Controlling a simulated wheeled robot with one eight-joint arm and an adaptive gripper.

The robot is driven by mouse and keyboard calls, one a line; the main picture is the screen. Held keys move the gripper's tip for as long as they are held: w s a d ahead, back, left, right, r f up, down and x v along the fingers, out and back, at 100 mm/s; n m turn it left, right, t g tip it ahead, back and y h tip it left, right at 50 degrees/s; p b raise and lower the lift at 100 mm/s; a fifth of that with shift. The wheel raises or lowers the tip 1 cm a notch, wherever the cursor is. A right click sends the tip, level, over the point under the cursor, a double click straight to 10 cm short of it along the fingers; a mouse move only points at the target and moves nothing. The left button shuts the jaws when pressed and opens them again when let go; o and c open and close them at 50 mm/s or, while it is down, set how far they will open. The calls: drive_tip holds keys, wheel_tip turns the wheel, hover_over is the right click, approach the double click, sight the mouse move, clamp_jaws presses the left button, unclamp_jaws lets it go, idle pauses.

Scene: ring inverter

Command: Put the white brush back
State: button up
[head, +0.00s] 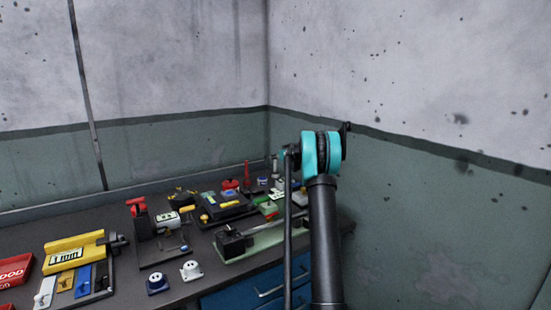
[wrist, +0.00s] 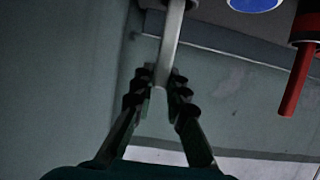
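In the wrist view a slim white rod, seemingly the white brush's handle (wrist: 171,45), runs from the top edge down between the fingertips of my gripper (wrist: 161,78). The fingers lie close against both sides of its end and appear shut on it. The rod is slightly tilted in the picture. Its other end is out of view, so I cannot see the bristles or what it stands in. In the head view my arm hides the gripper, and I cannot make out the brush there.
A red upright tool (wrist: 298,80) and a blue round top (wrist: 255,4) are close to the right in the wrist view. The workbench (head: 112,292) is crowded with tools, including a yellow block (head: 74,251) and a green-based device (head: 262,239). Walls meet behind it.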

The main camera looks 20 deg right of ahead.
drive_tip(key=o, duration=0.4)
drive_tip(key=shift+r, duration=0.15)
drive_tip(key=v, duration=1.2)
